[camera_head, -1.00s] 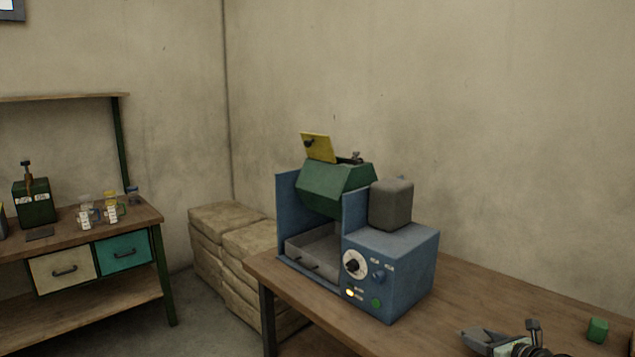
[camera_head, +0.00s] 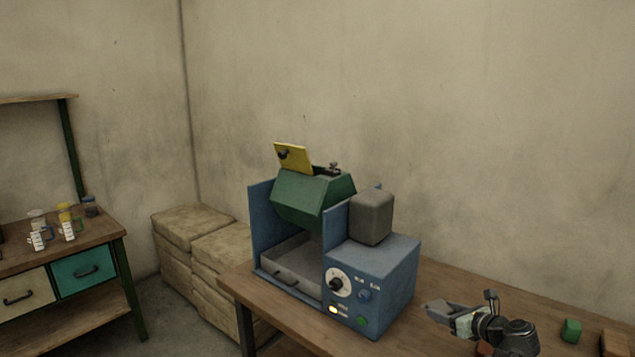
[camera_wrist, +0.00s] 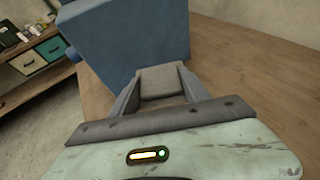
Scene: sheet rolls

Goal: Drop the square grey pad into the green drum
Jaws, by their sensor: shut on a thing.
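The green drum (camera_head: 308,196) sits in a blue machine (camera_head: 375,285), between its side panels. A yellow lid (camera_head: 293,157) stands raised at its top; the inside is hidden. My gripper (camera_head: 446,312) is right of the machine, low over the bench. In the wrist view my gripper (camera_wrist: 160,90) is shut on the square grey pad (camera_wrist: 162,80), which shows between the two fingers. The machine's blue side (camera_wrist: 135,40) lies just beyond the pad in that view.
A grey block (camera_head: 371,216) stands on top of the machine. A grey tray (camera_head: 295,258) lies below the drum. A green block (camera_head: 571,330) and a brown object (camera_head: 615,343) are on the wooden bench (camera_head: 460,283) at right. Stacked sacks (camera_head: 195,235) stand behind left.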

